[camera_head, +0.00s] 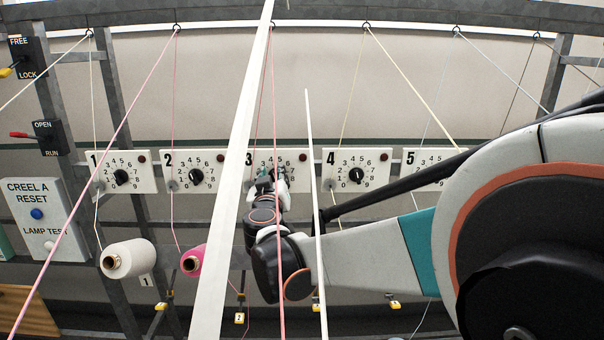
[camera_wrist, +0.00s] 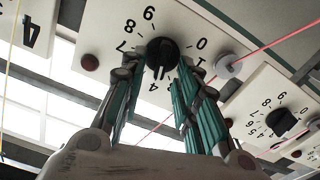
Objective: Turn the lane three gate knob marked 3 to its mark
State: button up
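In the wrist view the black knob (camera_wrist: 161,54) shows at the centre of the panel's dial (camera_wrist: 105,35), which appears upside down. My gripper (camera_wrist: 158,85) has its teal-padded fingers spread on both sides of the knob. A small gap seems to show beside the knob, and I cannot tell contact. The knob's set mark cannot be made out.
Panels 1 (camera_head: 142,180), 2 (camera_head: 216,158), 4 (camera_head: 379,158) and 5 (camera_head: 420,158) flank it with similar knobs. Slanting yarns and a white bar (camera_head: 238,150) cross in front. A white cone (camera_head: 125,259) and a pink cone (camera_head: 192,262) sit below left.

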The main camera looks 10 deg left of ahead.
jog(key=shift+s+r, duration=0.15)
jog(key=shift+s, duration=0.1)
jog(key=shift+w, duration=0.2)
grip_shut()
jog(key=shift+n+b, duration=0.3)
jog(key=n+b, duration=0.1)
jog(key=n, duration=0.2)
jog(key=f+n+b, duration=0.1)
jog(key=n+b, duration=0.1)
jog(key=n, duration=0.2)
jog(key=a+n+b, duration=0.1)
jog(key=n+b, duration=0.1)
jog(key=n, duration=0.2)
jog(key=shift+s+f, duration=0.2)
grip_release()
jog(key=shift+s, duration=0.1)
